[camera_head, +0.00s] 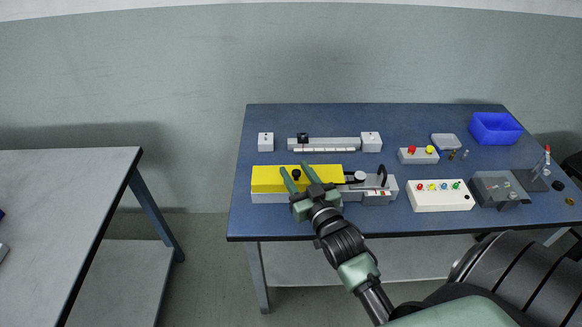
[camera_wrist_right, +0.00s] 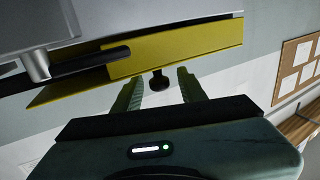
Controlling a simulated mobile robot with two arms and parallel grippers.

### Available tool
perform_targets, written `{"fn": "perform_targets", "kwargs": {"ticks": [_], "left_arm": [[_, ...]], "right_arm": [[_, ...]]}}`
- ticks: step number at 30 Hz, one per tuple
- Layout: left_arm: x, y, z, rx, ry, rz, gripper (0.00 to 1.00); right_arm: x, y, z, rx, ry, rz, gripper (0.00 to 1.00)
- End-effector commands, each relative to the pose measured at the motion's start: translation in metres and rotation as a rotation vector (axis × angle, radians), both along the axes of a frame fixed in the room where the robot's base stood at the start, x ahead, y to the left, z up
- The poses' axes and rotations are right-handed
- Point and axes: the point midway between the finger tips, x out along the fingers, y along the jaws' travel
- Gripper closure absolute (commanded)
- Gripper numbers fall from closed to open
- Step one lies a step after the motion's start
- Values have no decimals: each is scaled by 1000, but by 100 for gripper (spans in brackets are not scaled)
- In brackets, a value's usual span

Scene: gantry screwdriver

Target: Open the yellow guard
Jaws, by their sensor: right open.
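The yellow guard (camera_head: 325,177) is a long yellow cover lying along the top of a light grey base (camera_head: 270,198) at the front left of the blue table. A black knob (camera_head: 296,174) stands out from the guard. The guard also shows in the right wrist view (camera_wrist_right: 190,48), with its knob (camera_wrist_right: 159,82). My right gripper (camera_head: 294,168) is open at the guard, one green finger on each side of the knob. In the wrist view, a gap shows between the knob and both fingers. My left gripper is not in view.
The blue table (camera_head: 400,117) also holds a white slide rail (camera_head: 335,147) behind the guard, a button box (camera_head: 441,199), a blue bin (camera_head: 495,127) and a dark clear-sided box (camera_head: 497,188) to the right.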

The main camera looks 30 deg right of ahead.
Motion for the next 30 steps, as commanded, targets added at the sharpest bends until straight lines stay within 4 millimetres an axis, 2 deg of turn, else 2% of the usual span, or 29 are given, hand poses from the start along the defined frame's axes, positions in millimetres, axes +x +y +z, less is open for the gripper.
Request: {"fn": "perform_targets", "kwargs": {"ticks": [3,6,16,17,18,21,30], "left_arm": [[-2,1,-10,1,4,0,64],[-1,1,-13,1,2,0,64],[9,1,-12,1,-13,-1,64],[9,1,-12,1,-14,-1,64],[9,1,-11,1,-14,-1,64],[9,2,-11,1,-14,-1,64],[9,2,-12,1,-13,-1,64]], "right_arm": [[17,-2,-2,-1,-3,1,59],[25,-4,-1,-1,-2,1,59],[30,-5,0,-1,1,1,59],[30,-5,0,0,1,1,64],[30,-5,0,0,1,1,75],[29,-5,0,0,1,1,100],[29,-4,0,0,1,1,100]]}}
